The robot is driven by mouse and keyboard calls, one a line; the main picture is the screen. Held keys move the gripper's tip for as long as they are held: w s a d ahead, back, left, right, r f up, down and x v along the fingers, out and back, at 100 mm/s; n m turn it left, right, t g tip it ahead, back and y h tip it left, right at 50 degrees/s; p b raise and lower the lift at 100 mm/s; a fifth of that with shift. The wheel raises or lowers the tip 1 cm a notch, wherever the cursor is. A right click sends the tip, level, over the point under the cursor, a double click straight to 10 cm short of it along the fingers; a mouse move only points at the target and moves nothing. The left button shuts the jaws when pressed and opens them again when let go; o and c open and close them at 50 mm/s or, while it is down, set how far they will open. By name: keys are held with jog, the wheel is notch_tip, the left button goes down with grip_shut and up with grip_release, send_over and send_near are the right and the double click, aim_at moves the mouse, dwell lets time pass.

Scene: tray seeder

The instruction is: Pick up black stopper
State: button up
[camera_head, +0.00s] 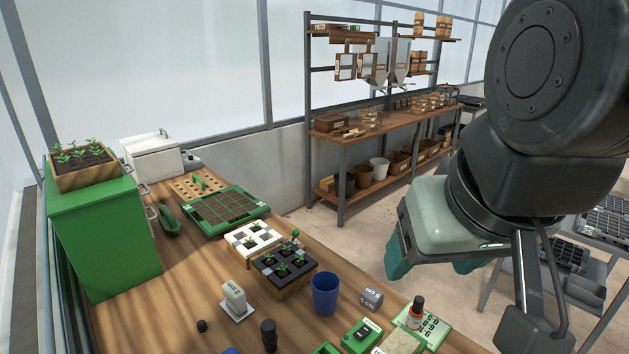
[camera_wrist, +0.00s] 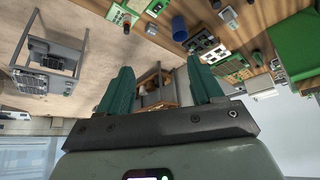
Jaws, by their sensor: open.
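A small black knob-like piece (camera_head: 202,325), which looks like the stopper, sits on the wooden table near the front left in the head view. A taller black cylinder (camera_head: 269,335) stands to its right; I cannot tell for sure which one is the stopper. My gripper (camera_head: 432,262) is up in the air past the table's right edge, well away from both. In the wrist view my gripper (camera_wrist: 164,85) shows two teal fingers spread apart with nothing between them. I cannot make out the small black piece in the wrist view.
A blue cup (camera_head: 325,293), a black seedling tray (camera_head: 284,268) and a white block on a plate (camera_head: 235,300) stand near the black pieces. A dropper bottle (camera_head: 416,311) stands on a green-edged card at the right. A green cabinet (camera_head: 105,235) is at left.

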jog(key=w+a+f+n+y, duration=0.2)
jog(key=w+a+f+n, duration=0.25)
jog(key=w, duration=0.35)
jog(key=n+t+y, duration=0.4)
jog(key=n+t, duration=0.7)
jog(key=n, duration=2.4)
send_over(267, 320)
jog(key=v, duration=0.7)
notch_tip(267, 320, down, 26)
jog(key=shift+y, duration=0.3)
jog(key=f, duration=0.5)
jog(key=w+f, duration=0.1)
jog(key=f, duration=0.2)
jog(key=shift+a, duration=0.1)
jog(key=x, duration=0.6)
jog(key=shift+w+a, duration=0.1)
jog(key=shift+w, duration=0.2)
jog(key=c, duration=1.1)
